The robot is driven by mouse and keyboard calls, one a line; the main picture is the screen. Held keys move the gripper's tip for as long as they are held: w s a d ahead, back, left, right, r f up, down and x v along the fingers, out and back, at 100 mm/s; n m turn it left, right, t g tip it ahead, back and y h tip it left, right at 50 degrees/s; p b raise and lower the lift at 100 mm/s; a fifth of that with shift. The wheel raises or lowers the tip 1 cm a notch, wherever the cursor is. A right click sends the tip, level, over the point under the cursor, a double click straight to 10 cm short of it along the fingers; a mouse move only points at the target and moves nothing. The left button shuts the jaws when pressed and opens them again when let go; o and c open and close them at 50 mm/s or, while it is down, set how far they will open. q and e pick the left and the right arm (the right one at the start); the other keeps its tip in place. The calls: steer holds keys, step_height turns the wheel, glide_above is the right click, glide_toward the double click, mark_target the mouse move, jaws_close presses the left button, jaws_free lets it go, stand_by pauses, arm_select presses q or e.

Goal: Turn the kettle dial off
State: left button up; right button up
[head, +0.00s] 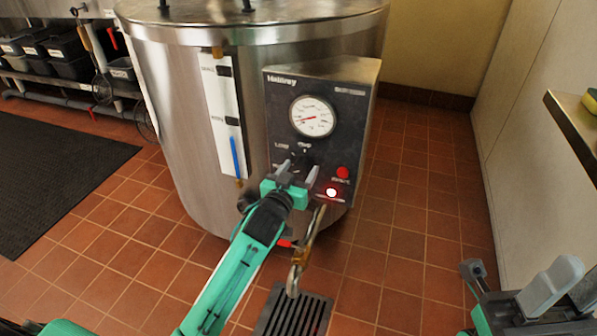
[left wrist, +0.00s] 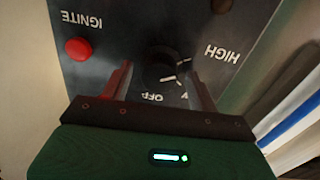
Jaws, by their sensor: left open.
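The large steel kettle (head: 180,120) stands in the middle of the head view, with a dark control panel (head: 345,120) on its front. The black dial (left wrist: 163,70) is on that panel, and in the head view it (head: 301,160) is partly hidden by my left gripper (head: 299,174). In the left wrist view, my left gripper (left wrist: 160,85) is open, with one finger on each side of the dial; I cannot tell whether they touch it. The labels appear upside down there, with OFF nearest the gripper. My right gripper (head: 560,288) is at the lower right, away from the kettle.
A red ignite button (head: 343,172) and a glowing indicator light (head: 331,192) sit right of the dial. A round gauge (head: 312,116) is above it. A drain tap (head: 299,262) hangs over a floor grate (head: 290,316). A counter edge (head: 568,130) juts in at right.

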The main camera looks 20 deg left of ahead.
arm_select(q)
steer(key=c, duration=1)
steer(key=shift+o, duration=0.2)
